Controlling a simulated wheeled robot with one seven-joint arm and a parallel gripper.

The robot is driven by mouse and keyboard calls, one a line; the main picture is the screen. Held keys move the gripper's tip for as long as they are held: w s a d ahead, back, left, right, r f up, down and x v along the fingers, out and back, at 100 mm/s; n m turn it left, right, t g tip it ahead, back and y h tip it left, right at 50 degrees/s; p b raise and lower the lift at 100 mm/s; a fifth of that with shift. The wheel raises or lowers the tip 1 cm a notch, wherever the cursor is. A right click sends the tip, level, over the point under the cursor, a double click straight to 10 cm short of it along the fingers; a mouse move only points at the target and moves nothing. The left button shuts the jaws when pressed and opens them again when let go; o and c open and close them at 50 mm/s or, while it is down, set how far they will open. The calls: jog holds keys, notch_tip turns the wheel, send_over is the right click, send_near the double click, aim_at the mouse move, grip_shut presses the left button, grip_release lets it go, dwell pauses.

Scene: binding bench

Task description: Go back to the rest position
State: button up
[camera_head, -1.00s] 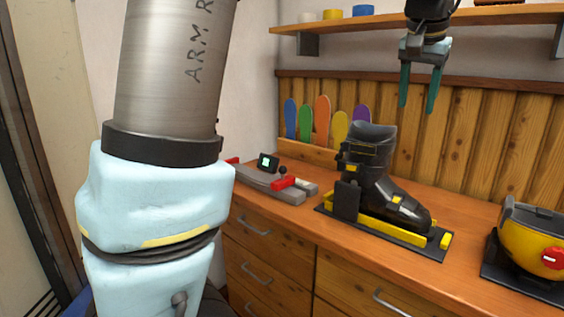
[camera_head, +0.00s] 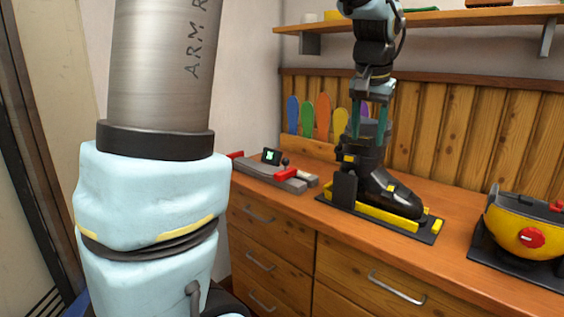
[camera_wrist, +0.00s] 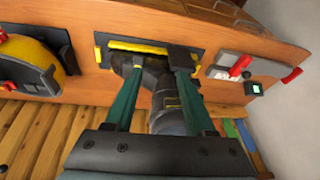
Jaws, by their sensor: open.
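My gripper (camera_head: 369,136) hangs pointing down, its two green fingers apart and empty. In the head view its fingers overlap the top of the black ski boot (camera_head: 378,188). I cannot tell from this view how much space lies between them. The boot stands upright on a black base plate with yellow parts (camera_head: 372,212) on the bench. In the wrist view the fingers (camera_wrist: 157,80) show on either side of the boot (camera_wrist: 166,100), which lies beyond them. Parts of the boot's upper shaft are hidden behind the fingers in the head view.
A grey device with red handles and a small screen (camera_head: 276,174) stands left on the wooden bench (camera_head: 290,210). A yellow device with a red knob (camera_head: 525,235) stands right. Coloured paddles (camera_head: 322,117) lean on the panelled wall. A shelf (camera_head: 455,18) runs above, near my arm.

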jog(key=s+a+f+n+g, duration=0.1)
jog(key=s+a+f+n, duration=0.2)
jog(key=a+f, duration=0.6)
jog(key=s+a+f+n+g+y, duration=0.1)
jog(key=s+a+f+n, duration=0.2)
jog(key=s+a+f, duration=0.4)
jog(key=a+f, duration=0.3)
jog(key=a, duration=0.6)
jog(key=shift+s+a, duration=0.15)
jog(key=shift+a, duration=0.15)
